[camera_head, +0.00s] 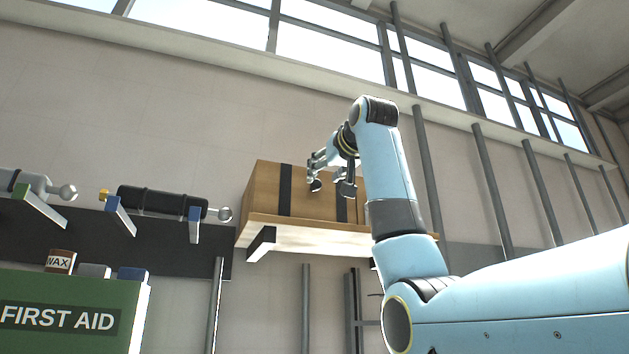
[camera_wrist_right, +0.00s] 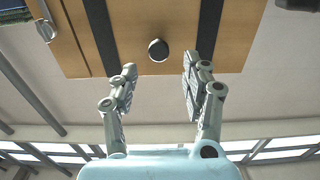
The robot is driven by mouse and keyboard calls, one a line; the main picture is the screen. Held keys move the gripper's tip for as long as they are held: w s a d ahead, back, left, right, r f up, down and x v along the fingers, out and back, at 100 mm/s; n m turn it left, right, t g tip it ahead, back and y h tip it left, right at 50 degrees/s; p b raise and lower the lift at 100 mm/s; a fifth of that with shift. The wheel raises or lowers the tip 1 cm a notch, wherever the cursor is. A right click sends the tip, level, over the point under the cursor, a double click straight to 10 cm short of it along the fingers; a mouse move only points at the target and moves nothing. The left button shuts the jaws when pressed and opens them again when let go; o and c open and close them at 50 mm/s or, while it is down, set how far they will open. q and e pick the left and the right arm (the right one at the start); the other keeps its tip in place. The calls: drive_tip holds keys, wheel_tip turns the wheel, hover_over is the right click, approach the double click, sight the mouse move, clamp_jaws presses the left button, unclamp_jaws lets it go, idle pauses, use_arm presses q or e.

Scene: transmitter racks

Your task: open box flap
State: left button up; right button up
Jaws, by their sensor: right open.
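A brown wooden box (camera_head: 267,190) with dark vertical straps sits on a wall shelf. In the right wrist view the box face (camera_wrist_right: 175,25) fills the top, with two dark straps and a round dark knob (camera_wrist_right: 158,50) between them. My right gripper (camera_head: 331,188) is in front of the box and hides part of its face. In the right wrist view its two fingers (camera_wrist_right: 158,75) are spread apart, one on each side below the knob, with nothing between them. I cannot tell whether a finger touches the box. My left gripper is not in view.
The box's shelf (camera_head: 300,238) has a bracket below. Left of it, a dark wall board (camera_head: 160,243) holds cylindrical tools (camera_head: 160,200). A green first aid cabinet (camera_head: 70,290) stands lower left with a wax tin (camera_head: 60,262) on top. Vertical pipes (camera_head: 430,170) line the wall at right.

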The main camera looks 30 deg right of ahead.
sight(317, 183)
drive_tip(key=p+x, duration=0.2)
drive_tip(key=x, duration=0.3)
drive_tip(key=shift+w+d+r+p, duration=0.1)
drive_tip(key=shift+w+d+p, duration=0.1)
drive_tip(key=shift+w+p, duration=0.15)
drive_tip(key=shift+w, duration=0.4)
drive_tip(key=shift+c, duration=0.4)
clamp_jaws()
